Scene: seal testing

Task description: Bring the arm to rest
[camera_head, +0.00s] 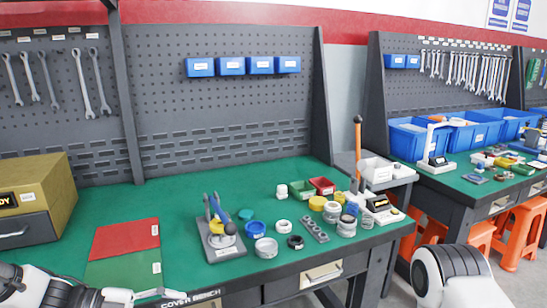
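My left arm comes in at the bottom left, low over the front edge of the green workbench (190,190). Its gripper (160,294) points right, beside the "COVER BENCH" label, and is partly cut off by the frame's bottom edge. Whether its fingers are open or shut is unclear, and I see nothing held in it. Part of my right arm shows at the bottom right, in front of the gap by the second bench; its gripper is out of view.
Red (126,237) and green (125,270) mats lie near the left gripper. A blue-handled press (218,232), several jars, lids and rings, and a scale (380,208) stand toward the right. A gold box (45,185) is at left. The bench's middle back is clear.

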